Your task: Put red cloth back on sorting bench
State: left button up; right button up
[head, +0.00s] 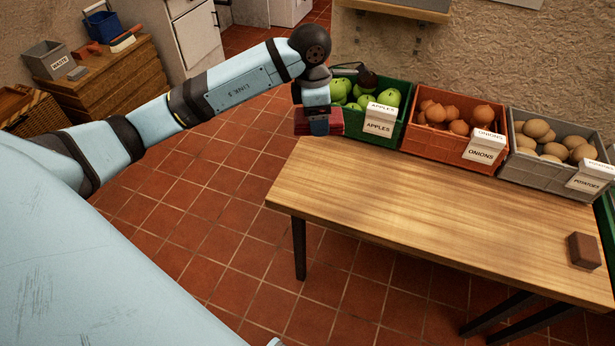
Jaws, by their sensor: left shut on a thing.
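The red cloth (336,122) is a small folded stack at the far left corner of the wooden sorting bench (400,205), in front of the green apple crate. My left gripper (319,128) reaches in from the left, points down and is shut on the cloth. The gripper hides the middle of the cloth; red shows on both sides of it. I cannot tell whether the cloth touches the bench top or hangs just off its edge. My right gripper is not in view.
Along the bench's back stand a green crate of apples (390,98), an orange crate of onions (461,112) and a grey crate of potatoes (553,140). A brown block (584,250) lies at the right. The bench's middle and front are clear.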

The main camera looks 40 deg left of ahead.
pick_arm(q)
jog(key=a+n+b, duration=0.1)
jog(key=n, duration=0.2)
jog(key=w+a+f+n+b, duration=0.1)
jog(key=n, duration=0.3)
jog(key=w+a+n+y+b, duration=0.1)
jog(key=a+n, duration=0.1)
jog(key=n, duration=0.1)
jog(key=shift+w+f+n+t, duration=0.15)
jog(key=shift+f+n+t, duration=0.15)
jog(key=shift+f, duration=0.1)
jog(key=n, duration=0.2)
jog(key=a+n, duration=0.1)
jog(key=shift+w+y, duration=0.25)
jog(key=shift+y, duration=0.05)
jog(key=shift+f, duration=0.1)
